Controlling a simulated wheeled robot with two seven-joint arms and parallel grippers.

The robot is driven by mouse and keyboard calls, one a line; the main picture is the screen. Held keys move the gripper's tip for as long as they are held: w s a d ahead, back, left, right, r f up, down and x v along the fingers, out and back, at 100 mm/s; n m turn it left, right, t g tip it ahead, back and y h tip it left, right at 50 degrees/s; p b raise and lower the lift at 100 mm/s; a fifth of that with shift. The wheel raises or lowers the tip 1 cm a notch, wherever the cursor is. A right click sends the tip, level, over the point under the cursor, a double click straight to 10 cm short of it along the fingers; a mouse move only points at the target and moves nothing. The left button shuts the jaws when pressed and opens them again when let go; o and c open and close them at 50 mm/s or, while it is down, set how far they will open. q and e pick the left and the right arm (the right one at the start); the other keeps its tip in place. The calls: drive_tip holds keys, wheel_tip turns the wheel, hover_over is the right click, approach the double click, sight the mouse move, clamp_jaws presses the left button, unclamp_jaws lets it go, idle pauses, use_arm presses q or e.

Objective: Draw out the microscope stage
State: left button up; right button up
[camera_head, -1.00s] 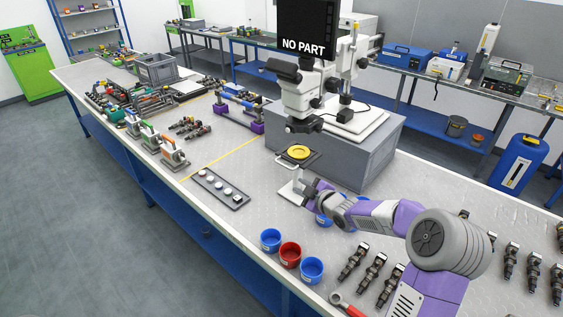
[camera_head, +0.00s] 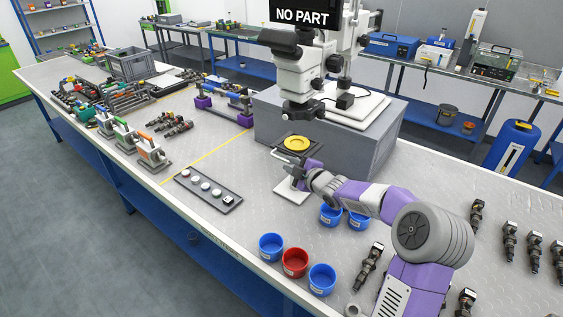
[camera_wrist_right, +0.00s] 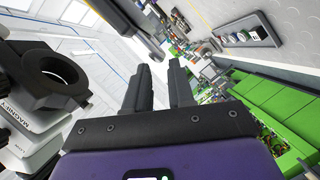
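The microscope (camera_head: 300,75) stands on a grey block, its lens head above the stage. The stage is a dark plate (camera_head: 284,152) with a round yellow disc (camera_head: 297,143) on it, at the block's front side. A thin pale handle (camera_head: 281,156) shows at its near left edge. My right gripper (camera_head: 292,170) is just below and in front of the stage; contact cannot be told. In the right wrist view its two dark fingers (camera_wrist_right: 159,68) stand apart with nothing visible between them. A dark ring (camera_wrist_right: 55,75) of the microscope shows at left there. My left gripper is out of view.
Blue cups (camera_head: 271,247) and a red cup (camera_head: 294,263) stand on the near bench, with more blue cups beside my right forearm. A dark tray (camera_head: 209,190) with round pieces lies left. A white plate (camera_head: 290,194) lies below the gripper. Injectors (camera_head: 368,267) lie right.

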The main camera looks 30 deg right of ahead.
sight(284, 161)
drive_tip(key=x, duration=0.6)
drive_tip(key=shift+s+f, duration=0.1)
drive_tip(key=shift+c, duration=0.3)
clamp_jaws()
